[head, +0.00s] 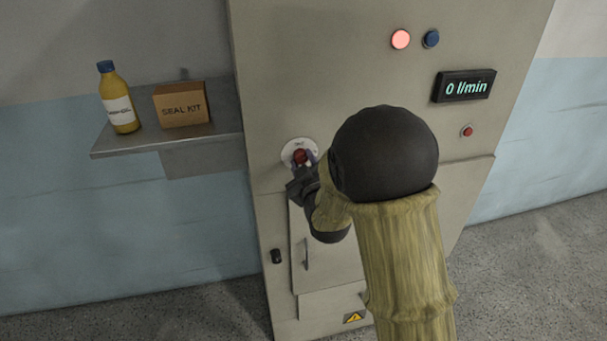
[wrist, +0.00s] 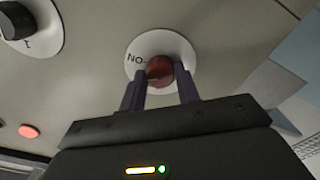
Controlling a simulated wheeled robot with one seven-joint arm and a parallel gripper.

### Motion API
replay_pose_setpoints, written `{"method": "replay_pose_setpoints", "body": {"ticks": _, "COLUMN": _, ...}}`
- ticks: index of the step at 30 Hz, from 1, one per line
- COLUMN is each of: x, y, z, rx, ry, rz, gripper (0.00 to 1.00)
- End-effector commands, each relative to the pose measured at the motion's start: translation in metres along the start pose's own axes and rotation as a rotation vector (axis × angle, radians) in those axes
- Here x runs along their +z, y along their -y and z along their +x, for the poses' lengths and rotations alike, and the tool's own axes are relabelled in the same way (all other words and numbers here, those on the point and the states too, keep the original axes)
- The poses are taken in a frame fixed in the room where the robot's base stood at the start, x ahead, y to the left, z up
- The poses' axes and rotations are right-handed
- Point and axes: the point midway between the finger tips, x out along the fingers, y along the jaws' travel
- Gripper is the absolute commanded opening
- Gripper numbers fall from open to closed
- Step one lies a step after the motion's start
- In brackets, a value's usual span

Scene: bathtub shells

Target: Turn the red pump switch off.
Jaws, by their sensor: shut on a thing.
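The red pump switch (head: 300,156) is a round knob on a white disc on the front of a grey cabinet. It also shows in the wrist view (wrist: 159,67), where letters reading "NO" in the picture stand beside it on the disc. My gripper (head: 308,161) reaches it from the lower right in the head view. In the wrist view the two dark fingers of my gripper (wrist: 163,75) are shut on the red knob, one on each side. The fingers and my wrist hide part of the disc, and the knob's pointing direction is unclear.
The cabinet (head: 320,60) carries a lit red lamp (head: 401,39), a blue button (head: 432,39), a display (head: 464,86) reading "0 l/min" and a small red button (head: 467,131). A left shelf (head: 105,146) holds a yellow bottle (head: 117,95) and a "SEAL KIT" box (head: 181,105). A black knob (wrist: 16,20) is nearby.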

Motion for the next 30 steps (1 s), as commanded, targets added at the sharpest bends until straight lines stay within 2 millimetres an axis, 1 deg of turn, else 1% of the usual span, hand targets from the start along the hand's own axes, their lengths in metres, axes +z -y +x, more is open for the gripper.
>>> {"method": "replay_pose_setpoints", "body": {"ticks": 1, "x": 0.0032, "y": 0.0037, "z": -0.0003, "rx": 0.0, "ry": -0.004, "rz": -0.045, "gripper": 0.09}}
{"method": "replay_pose_setpoints", "body": {"ticks": 21, "x": 0.0017, "y": 0.0025, "z": -0.0002, "rx": -0.001, "ry": -0.002, "rz": -0.675, "gripper": 0.09}}
{"method": "replay_pose_setpoints", "body": {"ticks": 30, "x": 0.001, "y": 0.0018, "z": -0.0003, "rx": -0.003, "ry": -0.001, "rz": -0.885, "gripper": 0.09}}
